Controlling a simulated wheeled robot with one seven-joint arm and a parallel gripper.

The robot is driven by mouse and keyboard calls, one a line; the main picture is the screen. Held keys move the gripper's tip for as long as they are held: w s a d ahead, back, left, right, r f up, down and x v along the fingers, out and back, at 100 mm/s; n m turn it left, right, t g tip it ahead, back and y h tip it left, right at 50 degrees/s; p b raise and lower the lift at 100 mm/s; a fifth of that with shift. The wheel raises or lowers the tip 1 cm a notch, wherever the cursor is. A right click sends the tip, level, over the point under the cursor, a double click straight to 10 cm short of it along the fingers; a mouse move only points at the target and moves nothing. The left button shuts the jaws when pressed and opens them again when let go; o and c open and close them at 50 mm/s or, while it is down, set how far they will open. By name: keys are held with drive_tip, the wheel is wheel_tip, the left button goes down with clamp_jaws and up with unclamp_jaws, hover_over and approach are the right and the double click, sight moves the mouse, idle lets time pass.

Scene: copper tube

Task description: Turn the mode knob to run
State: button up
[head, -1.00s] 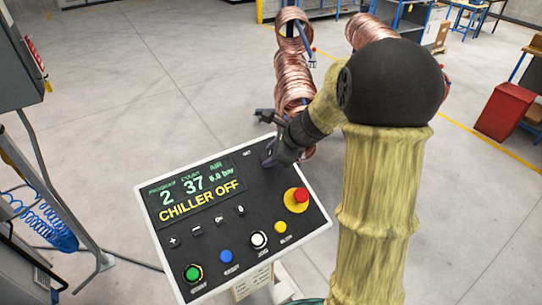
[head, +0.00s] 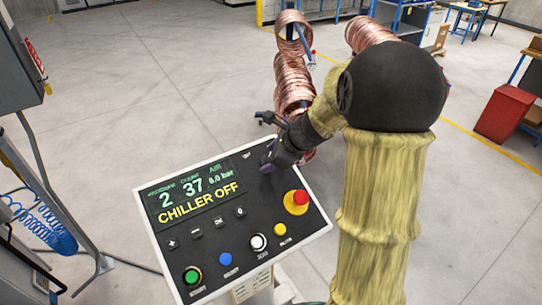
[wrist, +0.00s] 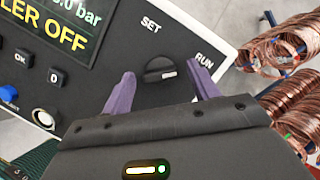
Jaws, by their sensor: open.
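The mode knob (wrist: 160,70) is a small black knob with a white mark, on the dark control panel (head: 205,236). In the wrist view it sits between the printed words SET and RUN. Its white mark points right, below the word RUN. My gripper (wrist: 163,87) is open, with one purple finger on each side of the knob and a visible gap to both. In the head view my gripper (head: 268,163) is at the panel's upper right and hides the knob. The display (head: 195,193) reads CHILLER OFF.
A red stop button on a yellow base (head: 296,202) is close below my gripper. Green, blue, white and yellow buttons line the panel's lower part. Copper coils (head: 293,80) hang behind the panel. A red bin (head: 503,112) stands far right.

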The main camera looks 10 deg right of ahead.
drive_tip(key=b+v, duration=0.1)
drive_tip(key=v, duration=1.6)
drive_tip(key=shift+s+d+r, duration=0.1)
drive_tip(key=shift+d, duration=0.05)
drive_tip(key=s+a+f+n+g+h, duration=0.1)
drive_tip(key=s+a+f+n, duration=0.1)
drive_tip(key=f+n, duration=0.4)
drive_tip(key=s+a+f+n+g+h, duration=0.1)
drive_tip(key=s+a+f+n+h, duration=0.1)
drive_tip(key=s+f+n, duration=0.3)
drive_tip(key=s+a+f+n+g+h, duration=0.1)
drive_tip(key=s+a+f+n, duration=0.1)
drive_tip(key=s+f+n, duration=0.2)
drive_tip(key=shift+s+a+f+n, duration=0.1)
drive_tip(key=shift+f+n, duration=0.45)
drive_tip(key=shift+n, duration=0.55)
drive_tip(key=shift+a+f+n, duration=0.15)
drive_tip(key=shift+f+n, duration=0.4)
drive_tip(key=shift+n, duration=0.55)
drive_tip(key=shift+a+f+n, duration=0.1)
drive_tip(key=shift+f+n, duration=0.45)
drive_tip(key=shift+n, duration=0.55)
drive_tip(key=shift+s+a+f+n+h, duration=0.25)
drive_tip(key=shift+s+f+n+h, duration=0.1)
drive_tip(key=shift+n, duration=0.45)
